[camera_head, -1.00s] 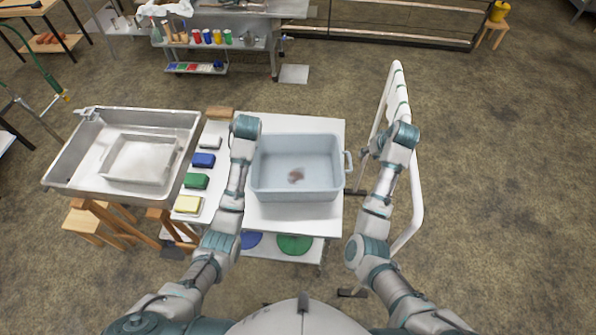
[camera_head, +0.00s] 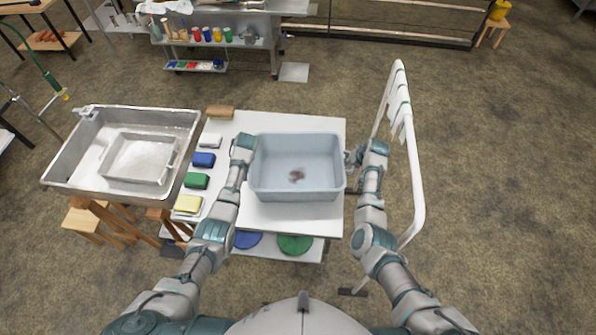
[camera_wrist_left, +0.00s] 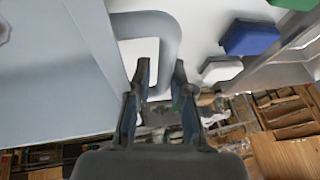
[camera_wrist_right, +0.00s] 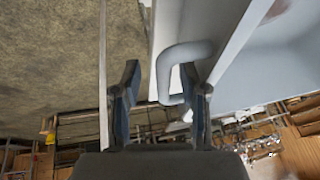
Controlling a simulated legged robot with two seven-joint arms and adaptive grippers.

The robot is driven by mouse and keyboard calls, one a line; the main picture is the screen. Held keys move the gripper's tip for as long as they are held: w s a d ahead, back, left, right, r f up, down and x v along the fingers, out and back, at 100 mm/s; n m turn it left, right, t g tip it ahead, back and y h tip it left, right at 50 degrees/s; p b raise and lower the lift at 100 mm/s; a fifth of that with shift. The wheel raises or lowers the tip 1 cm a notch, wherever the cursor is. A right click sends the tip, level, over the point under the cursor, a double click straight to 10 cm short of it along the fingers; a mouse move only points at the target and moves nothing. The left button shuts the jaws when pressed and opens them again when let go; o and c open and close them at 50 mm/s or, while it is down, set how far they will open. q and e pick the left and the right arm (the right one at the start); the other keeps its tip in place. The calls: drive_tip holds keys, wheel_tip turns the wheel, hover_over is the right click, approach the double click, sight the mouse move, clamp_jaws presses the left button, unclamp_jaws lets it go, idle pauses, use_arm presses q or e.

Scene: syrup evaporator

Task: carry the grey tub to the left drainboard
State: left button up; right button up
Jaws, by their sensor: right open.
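The grey tub (camera_head: 297,193) sits upright on a white-topped table (camera_head: 275,217), with a brown patch on its inside floor. Its left handle (camera_wrist_left: 170,45) lies between the fingers of my left gripper (camera_wrist_left: 163,72), which are apart. Its right handle (camera_wrist_right: 165,75) lies between the open fingers of my right gripper (camera_wrist_right: 160,80). In the head view, my left gripper (camera_head: 248,148) is at the tub's left side, its tips mostly hidden. My right gripper (camera_head: 353,157) is at the tub's right side. I cannot tell which surface is the left drainboard.
A metal sink (camera_head: 72,165) holding a smaller basin (camera_head: 140,158) stands left of the table. A white rack (camera_head: 416,170) stands close to my right arm. Open floor lies further right.

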use_arm(q)
drive_tip(key=shift+a+f, duration=0.3)
drive_tip(key=shift+a, duration=0.05)
use_arm(e)
drive_tip(key=shift+w+a+f, duration=0.1)
drive_tip(key=shift+a+f, duration=0.05)
drive_tip(key=shift+a, duration=0.25)
use_arm(q)
clamp_jaws()
use_arm(e)
drive_tip(key=c, duration=0.6)
use_arm(q)
drive_tip(key=shift+d, duration=0.1)
use_arm(e)
drive_tip(key=shift+d, duration=0.1)
clamp_jaws()
use_arm(q)
drive_tip(key=shift+w+r, duration=0.1)
